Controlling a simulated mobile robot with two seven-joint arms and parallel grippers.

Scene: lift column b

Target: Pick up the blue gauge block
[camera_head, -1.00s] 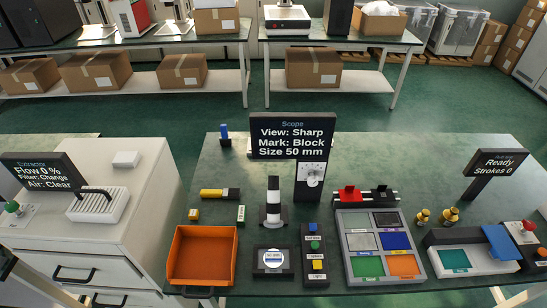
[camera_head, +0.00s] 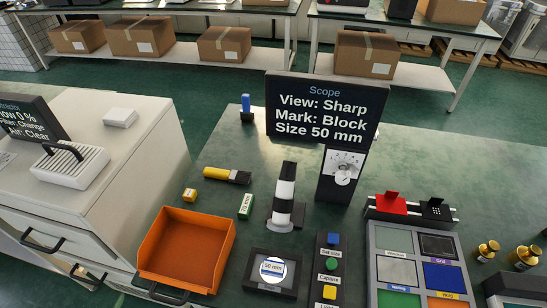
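A small upright blue block (camera_head: 246,103) stands on a dark base at the back of the green bench, left of the Scope sign. It is the plainest blue block in view, but I cannot read any marking on it. A round white window (camera_head: 272,269) in a black frame at the front shows "50 mm" and a blue band. The Scope sign (camera_head: 322,110) reads View: Sharp, Mark: Block, Size 50 mm. Neither of my grippers is in view.
An orange bin (camera_head: 187,250) is at the front left. A black-and-white column (camera_head: 284,195), a small green-and-white block (camera_head: 245,206), a yellow cube (camera_head: 189,195) and a button panel (camera_head: 328,270) stand nearby. A compartment tray (camera_head: 409,261) is at right. The back right bench surface is clear.

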